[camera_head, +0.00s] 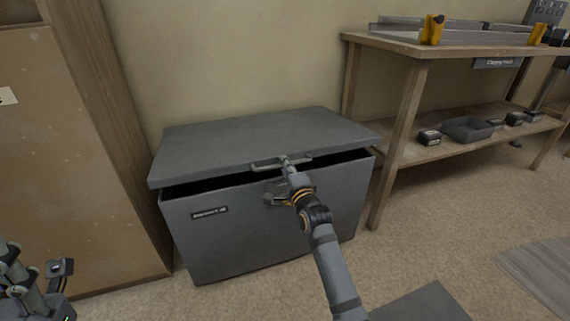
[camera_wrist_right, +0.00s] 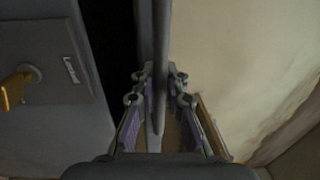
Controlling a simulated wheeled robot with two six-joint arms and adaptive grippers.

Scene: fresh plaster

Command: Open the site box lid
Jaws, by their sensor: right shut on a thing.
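The grey site box (camera_head: 270,223) stands on the floor against the wall. Its lid (camera_head: 250,135) is raised a little, with a dark gap between it and the box front. A bar handle (camera_head: 262,165) runs along the lid's front edge. My right gripper (camera_head: 287,162) is shut on the handle; its fingers hide part of it. In the right wrist view, the fingers of the right gripper (camera_wrist_right: 160,88) close on both sides of a thin grey bar (camera_wrist_right: 158,60). A latch (camera_wrist_right: 15,88) shows on the box front. My left gripper (camera_head: 30,282) is partly in view at the lower left, away from the box.
A wooden workbench (camera_head: 415,60) with a lower shelf stands close to the right of the box. A wooden cabinet or panel (camera_head: 75,150) stands close on its left. Open floor (camera_head: 430,225) lies in front and to the right. The wall is directly behind the lid.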

